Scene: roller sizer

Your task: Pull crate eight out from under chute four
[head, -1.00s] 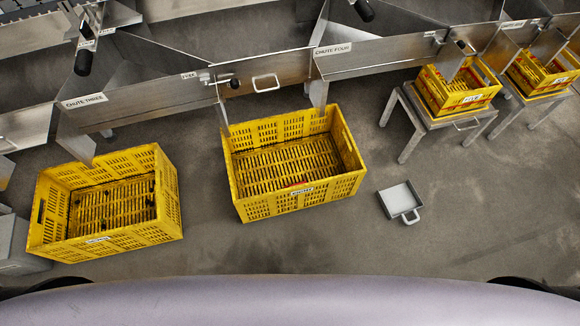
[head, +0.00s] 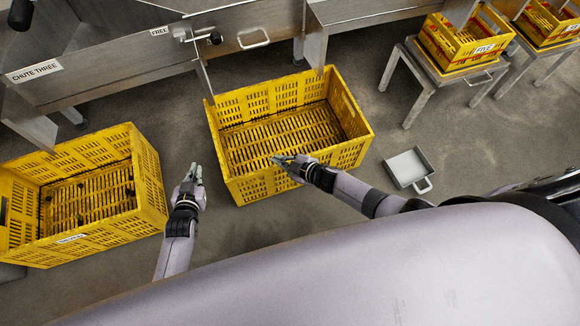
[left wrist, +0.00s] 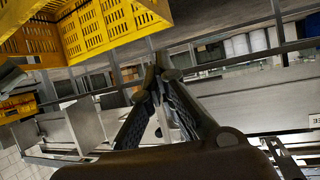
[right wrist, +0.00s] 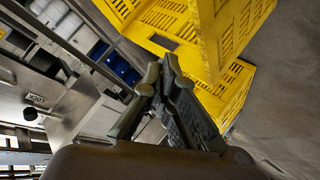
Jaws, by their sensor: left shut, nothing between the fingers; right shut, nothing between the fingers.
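Crate eight is the yellow slatted crate (head: 240,104) on the floor mid-picture in the head view; it looks empty. Its back edge lies by the chute's metal front; the chute four label is out of view now. My left gripper (head: 194,170) is shut and empty, just left of the crate's near left corner, apart from it. My right gripper (head: 278,160) is shut and empty, over the crate's near wall, hiding its label; I cannot tell whether it touches. The shut fingers show in the left wrist view (left wrist: 158,72) and the right wrist view (right wrist: 155,75).
Another yellow crate (head: 150,178) stands on the floor to the left, below chute three (head: 34,70). A small grey pan (head: 407,167) lies on the floor to the right. Metal stands (head: 425,85) hold smaller yellow crates, one labelled five (head: 465,38). The floor in front is clear.

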